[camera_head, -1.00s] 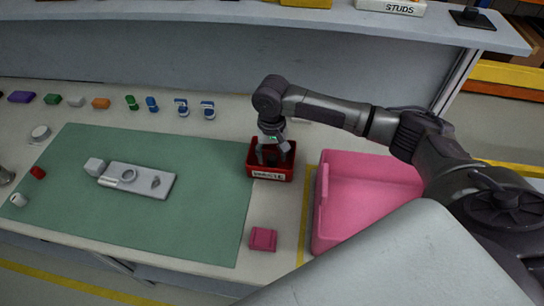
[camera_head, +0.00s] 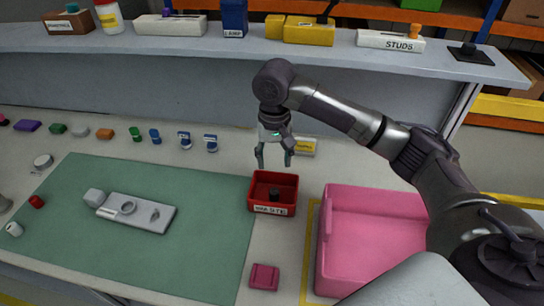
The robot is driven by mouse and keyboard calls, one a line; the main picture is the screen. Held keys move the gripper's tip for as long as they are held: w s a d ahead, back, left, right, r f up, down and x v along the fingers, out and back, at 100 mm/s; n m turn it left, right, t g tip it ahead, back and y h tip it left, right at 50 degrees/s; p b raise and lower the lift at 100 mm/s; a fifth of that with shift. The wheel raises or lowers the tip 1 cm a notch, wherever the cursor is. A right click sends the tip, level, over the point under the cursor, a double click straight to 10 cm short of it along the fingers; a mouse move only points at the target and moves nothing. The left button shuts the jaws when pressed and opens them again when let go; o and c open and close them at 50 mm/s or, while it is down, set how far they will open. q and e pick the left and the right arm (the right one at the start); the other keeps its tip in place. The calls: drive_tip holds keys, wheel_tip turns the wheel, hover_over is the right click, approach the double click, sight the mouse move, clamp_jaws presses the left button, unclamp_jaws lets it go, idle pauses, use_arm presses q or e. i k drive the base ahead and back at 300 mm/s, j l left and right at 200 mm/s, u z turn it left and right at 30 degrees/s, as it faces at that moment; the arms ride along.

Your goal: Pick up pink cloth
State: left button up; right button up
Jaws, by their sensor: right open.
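The pink cloth (camera_head: 264,277) is a small folded square lying on the table near its front edge, between the green mat and the pink bin. My right gripper (camera_head: 274,165) hangs pointing down above and behind the red box (camera_head: 262,206), with its fingers apart and nothing between them. It is well behind the cloth and higher than it. My left gripper is not in view.
The red box holds a dark object (camera_head: 274,194). A large pink bin (camera_head: 328,262) stands right of the cloth. A green mat (camera_head: 215,225) bears a grey plate (camera_head: 150,216). Several small coloured parts line the back. A shelf (camera_head: 330,48) runs behind.

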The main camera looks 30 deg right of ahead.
sight(263, 277)
drive_tip(key=k+j, duration=0.5)
drive_tip(key=k, duration=0.2)
drive_tip(key=k+j, duration=0.5)
drive_tip(key=k, duration=0.15)
